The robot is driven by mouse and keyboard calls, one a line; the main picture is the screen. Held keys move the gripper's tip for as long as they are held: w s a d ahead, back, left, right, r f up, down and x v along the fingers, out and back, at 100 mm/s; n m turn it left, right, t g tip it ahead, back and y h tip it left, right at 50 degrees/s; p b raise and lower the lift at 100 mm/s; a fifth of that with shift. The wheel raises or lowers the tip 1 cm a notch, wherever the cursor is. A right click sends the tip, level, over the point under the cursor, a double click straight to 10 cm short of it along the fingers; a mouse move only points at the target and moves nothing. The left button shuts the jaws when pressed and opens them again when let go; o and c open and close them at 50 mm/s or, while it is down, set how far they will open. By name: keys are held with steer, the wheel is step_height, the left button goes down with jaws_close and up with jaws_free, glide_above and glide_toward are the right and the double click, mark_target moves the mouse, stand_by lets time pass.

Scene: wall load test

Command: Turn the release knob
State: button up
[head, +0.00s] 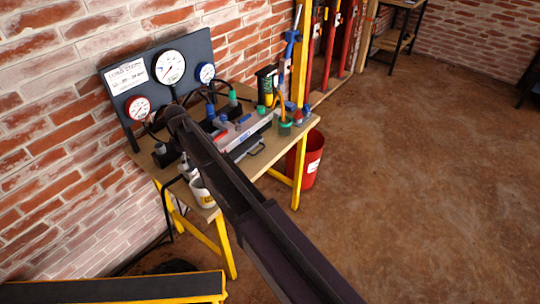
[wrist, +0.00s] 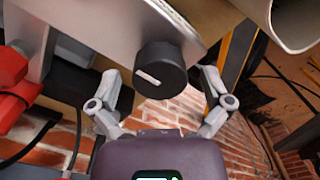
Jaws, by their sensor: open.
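The release knob (wrist: 160,70) is a round black knob with a white mark on its face, on the edge of a silver metal plate (wrist: 100,17) in the wrist view. The mark slants slightly down to the right. My gripper (wrist: 158,74) is open, with one finger on each side of the knob. I cannot tell whether either finger touches it. In the head view my arm covers part of the bench, and I cannot make out the knob or the gripper there.
The wooden bench (head: 263,160) with yellow legs stands against a brick wall. A gauge panel (head: 150,99) stands at its back. A white mug (head: 203,194) is near its front corner, and a red bucket (head: 307,165) stands on the floor beside it.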

mark_target(188, 158)
steer(key=m, duration=0.8)
steer(key=shift+m, duration=0.3)
steer(key=m, duration=0.8)
steer(key=shift+m, duration=0.4)
step_height(188, 158, up, 14)
steer(key=p, duration=1.4)
steer(key=s+d+f+b, duration=0.2)
steer(key=d, duration=0.8)
steer(key=s+d+f+b, duration=0.2)
steer(key=d, duration=0.8)
steer(key=s+d+f+b, duration=0.2)
steer(key=s+d, duration=0.1)
steer(key=d, duration=0.7)
steer(key=shift+d+f+m+b, duration=0.3)
steer(key=shift+b, duration=0.05)
steer(key=shift+s, duration=0.1)
